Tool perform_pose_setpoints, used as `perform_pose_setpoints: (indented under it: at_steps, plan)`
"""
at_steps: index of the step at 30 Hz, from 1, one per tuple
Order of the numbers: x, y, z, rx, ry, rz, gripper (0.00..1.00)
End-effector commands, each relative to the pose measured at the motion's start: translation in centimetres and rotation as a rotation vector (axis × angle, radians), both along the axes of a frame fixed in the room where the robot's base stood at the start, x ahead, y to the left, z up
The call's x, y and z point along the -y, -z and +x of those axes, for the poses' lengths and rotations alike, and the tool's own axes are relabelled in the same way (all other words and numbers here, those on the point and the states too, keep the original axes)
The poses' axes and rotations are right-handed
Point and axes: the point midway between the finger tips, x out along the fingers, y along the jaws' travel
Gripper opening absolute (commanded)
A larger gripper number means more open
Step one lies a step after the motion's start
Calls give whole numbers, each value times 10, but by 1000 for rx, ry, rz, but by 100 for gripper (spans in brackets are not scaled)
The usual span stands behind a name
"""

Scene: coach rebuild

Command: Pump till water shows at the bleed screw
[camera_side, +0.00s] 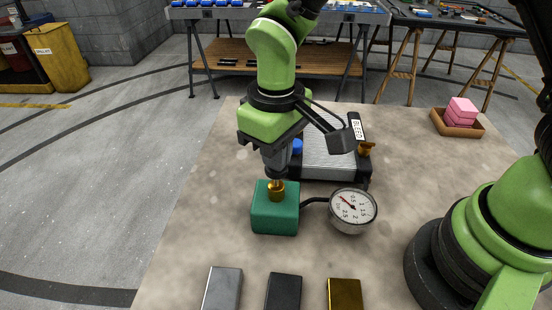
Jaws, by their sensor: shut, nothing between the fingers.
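My gripper (278,172) points down and is shut just above the brass top (276,190) of a green pump block (275,215). I cannot tell whether the fingertips touch the brass. A black hose runs from the block to a round white gauge (352,207) with a red needle toward the upper left of its dial. Behind stands a silver finned radiator (328,158) with black ends, partly hidden by my gripper. A "BLEED" label (357,130) is on its right end. A brass bleed screw (366,148) sticks out there, and no water shows at it. A blue cap (297,146) is on its left.
Grey (224,288), black (284,290) and gold (345,293) blocks lie along the table's front edge. Pink blocks (460,112) sit in a brown tray (456,129) at the back right. The table's left side is clear.

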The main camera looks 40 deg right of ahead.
Motion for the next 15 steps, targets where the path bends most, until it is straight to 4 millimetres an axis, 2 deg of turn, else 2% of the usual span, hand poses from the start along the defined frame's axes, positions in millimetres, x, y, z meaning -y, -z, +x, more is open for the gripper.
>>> perform_pose_setpoints:
  at_steps: [15]
  plan:
    - [0,22,-1,-4,1,-2,0]
